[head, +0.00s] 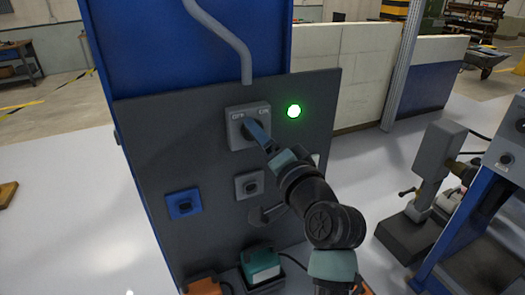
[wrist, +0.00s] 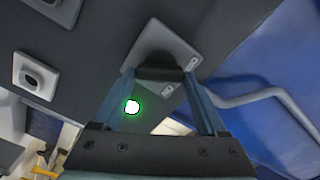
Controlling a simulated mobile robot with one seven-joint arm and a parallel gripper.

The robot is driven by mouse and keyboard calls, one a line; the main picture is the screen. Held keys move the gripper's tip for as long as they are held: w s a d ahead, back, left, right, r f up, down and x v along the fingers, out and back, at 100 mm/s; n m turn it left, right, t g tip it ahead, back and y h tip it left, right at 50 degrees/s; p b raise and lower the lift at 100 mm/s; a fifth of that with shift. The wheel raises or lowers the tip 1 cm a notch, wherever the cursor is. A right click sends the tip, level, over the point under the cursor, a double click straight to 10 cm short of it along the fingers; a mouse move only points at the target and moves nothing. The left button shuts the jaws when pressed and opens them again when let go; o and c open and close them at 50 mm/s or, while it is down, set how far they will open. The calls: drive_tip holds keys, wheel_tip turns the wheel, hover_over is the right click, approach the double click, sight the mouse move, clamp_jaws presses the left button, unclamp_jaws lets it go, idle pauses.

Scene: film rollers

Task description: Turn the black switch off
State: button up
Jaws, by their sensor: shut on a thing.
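The black switch (wrist: 158,66) is a dark knob on a square grey plate (head: 238,113), high on a dark panel (head: 155,135). The plate reads OFF at left and ON at right in the head view. My gripper (head: 248,125) reaches it from the lower right. In the wrist view its two blue fingers (wrist: 162,76) close on either side of the knob. The fingers partly hide the knob, and I cannot tell which label it points to. A round green lamp (head: 293,111) right of the plate is lit; it also shows in the wrist view (wrist: 132,107).
Below the switch are a blue-plated knob (head: 184,203) and a grey-plated knob (head: 249,185). A grey conduit (head: 228,35) runs down to the plate. Green (head: 261,265) and orange (head: 203,287) boxes sit low. A grey machine (head: 432,180) stands at right.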

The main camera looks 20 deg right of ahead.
drive_tip(key=shift+n+b, duration=1)
drive_tip(key=shift+n, duration=0.5)
drive_tip(key=o, duration=1.3)
drive_tip(key=s+b, duration=0.3)
drive_tip(key=s, duration=1)
drive_tip(key=shift+d, duration=0.2)
